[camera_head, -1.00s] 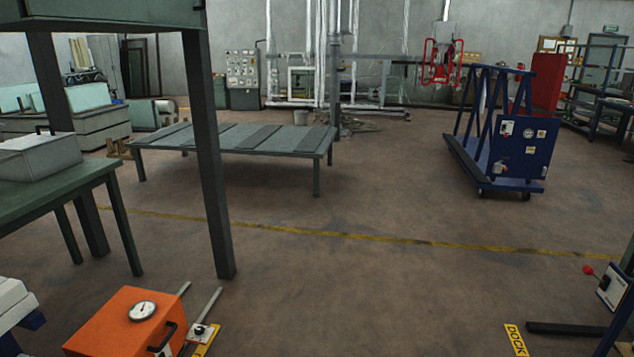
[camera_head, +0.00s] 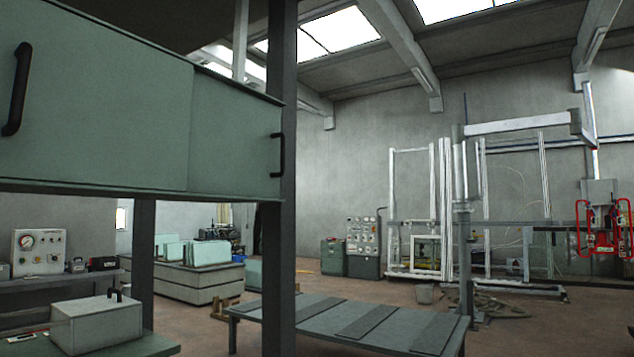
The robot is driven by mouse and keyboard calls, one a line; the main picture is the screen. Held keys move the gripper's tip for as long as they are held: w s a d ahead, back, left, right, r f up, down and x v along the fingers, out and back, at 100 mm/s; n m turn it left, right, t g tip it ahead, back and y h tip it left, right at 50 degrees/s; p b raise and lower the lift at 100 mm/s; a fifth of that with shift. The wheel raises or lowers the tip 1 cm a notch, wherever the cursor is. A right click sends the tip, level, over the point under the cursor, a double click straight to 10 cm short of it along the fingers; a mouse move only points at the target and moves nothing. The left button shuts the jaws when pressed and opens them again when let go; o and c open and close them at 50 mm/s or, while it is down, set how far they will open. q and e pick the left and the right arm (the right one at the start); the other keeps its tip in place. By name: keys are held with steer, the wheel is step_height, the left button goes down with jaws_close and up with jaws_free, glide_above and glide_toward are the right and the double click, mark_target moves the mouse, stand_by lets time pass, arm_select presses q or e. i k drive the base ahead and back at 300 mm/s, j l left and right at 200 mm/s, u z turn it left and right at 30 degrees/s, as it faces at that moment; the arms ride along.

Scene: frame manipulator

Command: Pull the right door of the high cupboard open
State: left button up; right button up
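The high cupboard fills the upper left of the head view, raised on dark posts. It has two grey-green door panels. The left door (camera_head: 100,105) carries a black handle (camera_head: 17,90) near its left edge. The right door (camera_head: 232,130) carries a black handle (camera_head: 276,155) near its right edge, close to a post. Both doors look shut. The cupboard's inside is hidden. Neither of my grippers shows in this view.
A dark post (camera_head: 281,230) stands at the cupboard's right end. Below the cupboard, a grey box (camera_head: 97,322) sits on a green table (camera_head: 150,346). A low grey table (camera_head: 340,318) stands beyond the post. A red lifting frame (camera_head: 602,228) hangs at the far right.

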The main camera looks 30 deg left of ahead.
mark_target(236, 141)
steer(key=i+u, duration=0.25)
steer(key=i, duration=0.2)
steer(key=i+l+u, duration=0.25)
steer(key=i, duration=0.2)
steer(key=i+l+u, duration=0.2)
steer(key=i, duration=0.25)
steer(key=i+l+u, duration=0.25)
steer(key=i+l, duration=0.1)
steer(key=i, duration=0.1)
